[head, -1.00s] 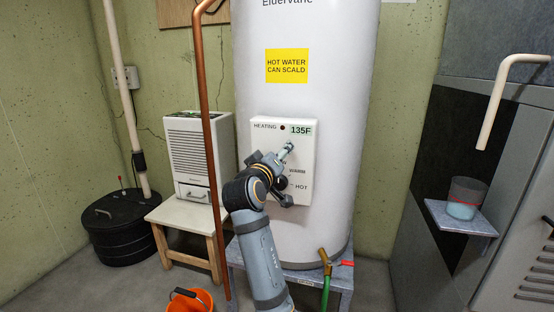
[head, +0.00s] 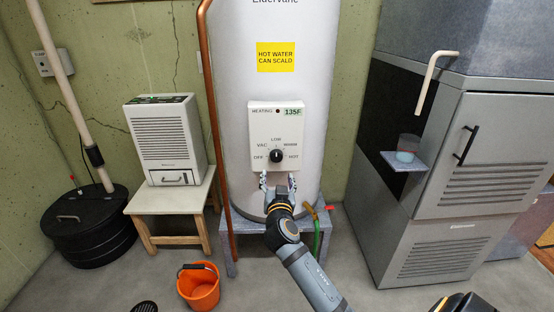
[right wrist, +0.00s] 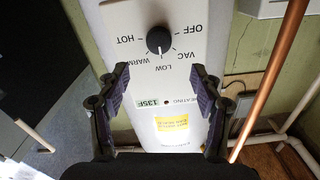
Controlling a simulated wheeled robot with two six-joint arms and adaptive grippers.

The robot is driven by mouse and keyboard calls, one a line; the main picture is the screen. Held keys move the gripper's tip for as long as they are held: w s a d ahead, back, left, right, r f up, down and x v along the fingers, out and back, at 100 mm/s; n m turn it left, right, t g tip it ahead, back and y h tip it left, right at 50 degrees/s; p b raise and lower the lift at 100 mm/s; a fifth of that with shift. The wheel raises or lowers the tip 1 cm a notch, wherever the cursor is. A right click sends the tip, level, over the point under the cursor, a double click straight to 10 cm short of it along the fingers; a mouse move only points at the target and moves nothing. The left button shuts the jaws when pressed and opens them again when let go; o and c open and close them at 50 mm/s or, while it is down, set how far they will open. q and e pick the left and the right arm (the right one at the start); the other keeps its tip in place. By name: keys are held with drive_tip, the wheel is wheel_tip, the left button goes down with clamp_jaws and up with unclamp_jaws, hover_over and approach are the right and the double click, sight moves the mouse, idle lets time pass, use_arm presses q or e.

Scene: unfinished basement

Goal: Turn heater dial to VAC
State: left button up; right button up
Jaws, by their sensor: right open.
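The black heater dial (head: 276,156) sits on a white control panel (head: 262,124) on the tank. Labels OFF, VAC, LOW, WARM and HOT ring it. Its white mark points up, about at LOW. In the right wrist view the dial (right wrist: 159,40) appears upside down, with its mark towards LOW. My right gripper (head: 278,181) is open and empty just below the dial, in front of the panel's lower edge. Its two fingers stand wide apart in the wrist view (right wrist: 155,84), not touching the dial. My left gripper is not in view.
A copper pipe (head: 212,120) runs down the tank's left side. A stool (head: 139,204) with a white appliance (head: 165,138) stands left, and an orange bucket (head: 199,288) is on the floor. A grey cabinet (head: 433,220) and small shelf (head: 392,163) are right.

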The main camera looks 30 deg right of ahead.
sight(276, 158)
drive_tip(key=x, duration=1)
drive_tip(key=shift+s+d, duration=0.15)
drive_tip(key=shift+w+d, duration=0.15)
drive_tip(key=shift+w, duration=0.2)
drive_tip(key=c, duration=1.2)
drive_tip(key=shift+o, duration=0.2)
